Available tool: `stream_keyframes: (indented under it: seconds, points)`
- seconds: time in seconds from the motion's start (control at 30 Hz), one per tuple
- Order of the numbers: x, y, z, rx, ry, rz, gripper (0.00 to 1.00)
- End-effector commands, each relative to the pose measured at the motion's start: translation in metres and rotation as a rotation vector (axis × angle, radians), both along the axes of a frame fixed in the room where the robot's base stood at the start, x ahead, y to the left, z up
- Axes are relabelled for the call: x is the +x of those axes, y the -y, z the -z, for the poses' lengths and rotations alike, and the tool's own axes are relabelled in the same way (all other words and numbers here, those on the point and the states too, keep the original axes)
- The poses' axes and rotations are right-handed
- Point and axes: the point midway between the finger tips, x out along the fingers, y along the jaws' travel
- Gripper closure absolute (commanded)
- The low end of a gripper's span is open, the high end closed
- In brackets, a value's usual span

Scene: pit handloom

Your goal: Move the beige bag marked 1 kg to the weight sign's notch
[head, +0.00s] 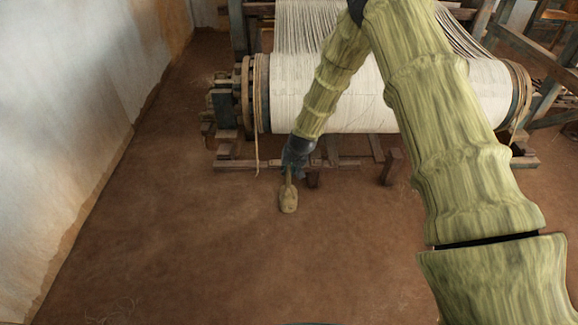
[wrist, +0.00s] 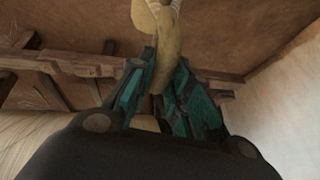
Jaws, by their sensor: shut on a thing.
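The beige bag (head: 288,200) hangs from my gripper (head: 290,172) in the head view, in front of the loom's low wooden frame. In the wrist view my gripper (wrist: 166,85) is shut on the bag's narrow upper part (wrist: 168,52), and the bag's wider body (wrist: 147,18) runs out of the top of the picture. No 1 kg mark is readable on it. I cannot tell from these frames how high it is above the floor. The weight sign and its notch cannot be made out in either view.
The pit handloom (head: 350,95) with its white cloth roll stands behind the bag. Short wooden posts (head: 391,166) stick out to the right of my gripper. A plaster wall (head: 70,120) runs along the left. The brown earth floor (head: 190,240) in front is clear.

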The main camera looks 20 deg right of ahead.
Motion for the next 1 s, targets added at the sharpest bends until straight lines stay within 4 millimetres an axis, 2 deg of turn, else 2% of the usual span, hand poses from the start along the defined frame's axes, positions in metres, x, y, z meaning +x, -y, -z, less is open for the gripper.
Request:
stream_keyframes:
  seconds: [1.0]
  points:
    - [-0.055,-0.017,-0.006,0.000,0.002,-0.001,1.00]
